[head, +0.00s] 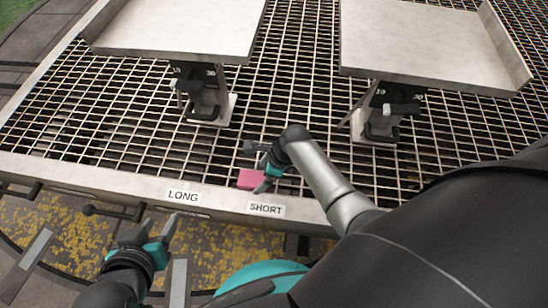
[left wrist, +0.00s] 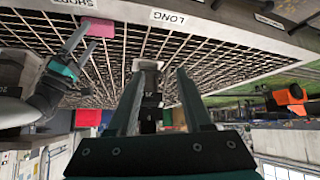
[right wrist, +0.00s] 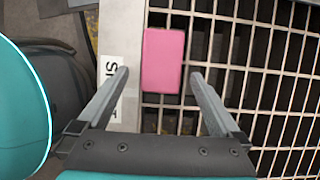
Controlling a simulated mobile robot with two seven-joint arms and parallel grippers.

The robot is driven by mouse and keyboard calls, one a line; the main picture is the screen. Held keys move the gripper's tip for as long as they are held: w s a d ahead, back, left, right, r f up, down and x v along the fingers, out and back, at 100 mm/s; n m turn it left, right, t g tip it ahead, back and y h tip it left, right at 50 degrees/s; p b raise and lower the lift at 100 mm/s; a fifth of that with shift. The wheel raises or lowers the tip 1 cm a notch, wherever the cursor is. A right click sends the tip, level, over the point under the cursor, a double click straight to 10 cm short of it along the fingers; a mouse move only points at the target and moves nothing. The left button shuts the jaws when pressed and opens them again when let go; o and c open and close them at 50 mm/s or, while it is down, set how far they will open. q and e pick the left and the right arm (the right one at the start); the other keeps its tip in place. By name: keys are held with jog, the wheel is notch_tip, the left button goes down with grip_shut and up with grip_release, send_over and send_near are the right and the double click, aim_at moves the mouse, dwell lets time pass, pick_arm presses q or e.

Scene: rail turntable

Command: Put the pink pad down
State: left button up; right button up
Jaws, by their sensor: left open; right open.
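The pink pad (head: 249,179) lies on the metal grating just behind the front rail, near the SHORT label (head: 266,209). In the right wrist view the pad (right wrist: 162,60) lies flat beside the pale rail, ahead of and between the fingers. It also shows in the left wrist view (left wrist: 98,27). My right gripper (head: 264,183) is open and close to the pad; in its wrist view (right wrist: 160,80) the fingers stand apart on either side, with no visible contact. My left gripper (head: 175,220) is open and empty in front of the rail, near the LONG label (head: 183,196).
Two raised pale trays (head: 180,28) (head: 430,45) on posts stand over the grating (head: 290,90), each with 10 and 30 marks below. The front rail (head: 100,178) edges the grating. Dark lever handles (head: 110,212) stick out below it at left. Grating around the pad is clear.

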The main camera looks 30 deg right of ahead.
pick_arm(q)
jog(key=s+a+g+y+p, duration=0.2)
jog(key=s+a+g, duration=0.1)
jog(key=s+a, duration=0.1)
pick_arm(e)
jog(key=v, duration=0.3)
jog(key=shift+r, duration=0.15)
jog(key=shift+p+v, duration=2.1)
jog(key=shift+v, duration=0.8)
pick_arm(q)
notch_tip(320, 180, down, 8)
jog(key=g, duration=0.1)
jog(key=shift+s+a+f+g, duration=0.2)
jog(key=shift+s+g, duration=0.2)
jog(key=shift+s, duration=0.05)
pick_arm(e)
jog(key=s+r+n+h, duration=0.1)
jog(key=s+n, duration=0.5)
jog(key=n, duration=0.7)
jog(key=s+r+n+h, duration=0.1)
jog(key=s+n, duration=0.6)
jog(key=n, duration=0.7)
jog(key=shift+a+t+h, duration=0.4)
jog(key=shift+a+h, duration=0.05)
jog(key=shift+h, duration=0.35)
jog(key=shift+c, duration=0.2)
